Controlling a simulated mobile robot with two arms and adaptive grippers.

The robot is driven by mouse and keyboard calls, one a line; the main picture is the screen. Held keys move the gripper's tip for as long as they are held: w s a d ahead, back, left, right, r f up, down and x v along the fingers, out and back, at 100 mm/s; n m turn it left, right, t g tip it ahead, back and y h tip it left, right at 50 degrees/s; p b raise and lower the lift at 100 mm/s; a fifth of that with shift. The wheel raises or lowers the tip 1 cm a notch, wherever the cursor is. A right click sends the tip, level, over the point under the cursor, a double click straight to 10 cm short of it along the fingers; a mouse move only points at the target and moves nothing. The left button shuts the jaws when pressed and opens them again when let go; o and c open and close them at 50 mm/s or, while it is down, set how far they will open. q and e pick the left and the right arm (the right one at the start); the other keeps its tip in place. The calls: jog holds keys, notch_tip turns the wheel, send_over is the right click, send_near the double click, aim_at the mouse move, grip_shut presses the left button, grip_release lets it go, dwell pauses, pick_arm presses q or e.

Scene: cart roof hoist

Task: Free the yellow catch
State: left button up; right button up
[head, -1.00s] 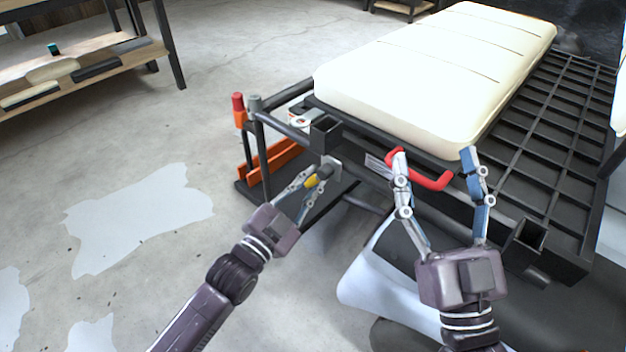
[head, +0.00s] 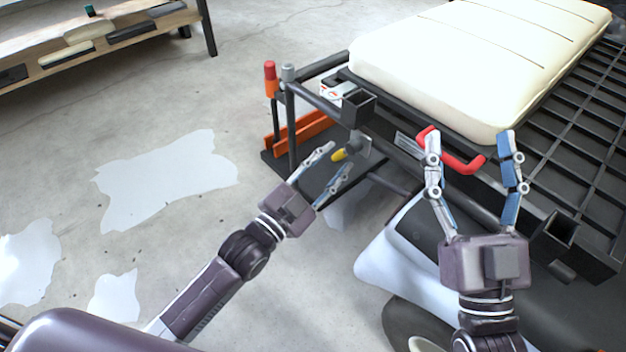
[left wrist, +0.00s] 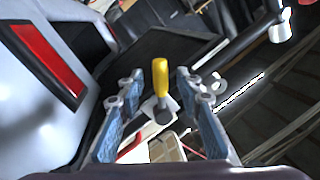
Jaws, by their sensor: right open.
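The yellow catch (head: 338,155) is a small yellow grip on a grey fitting at the near corner of the cart frame. In the left wrist view the yellow grip (left wrist: 160,76) stands upright between the fingers, clear of both. My left gripper (head: 338,158) is open, its fingertips on either side of the catch and apart from it. My right gripper (head: 470,140) is open at the red handle (head: 462,164) on the cart's front edge. Its left finger overlaps the handle's left end; I cannot tell whether they touch.
A cream pad (head: 480,65) lies on the dark cart grid (head: 590,115). A red-topped post (head: 270,80) and orange bars (head: 305,132) stand at the cart's left corner. A wooden shelf (head: 130,45) is at the far left. The floor between is clear.

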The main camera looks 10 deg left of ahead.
pick_arm(q)
jog(key=v, duration=0.9)
jog(key=shift+s, duration=0.2)
jog(key=shift+a, duration=0.1)
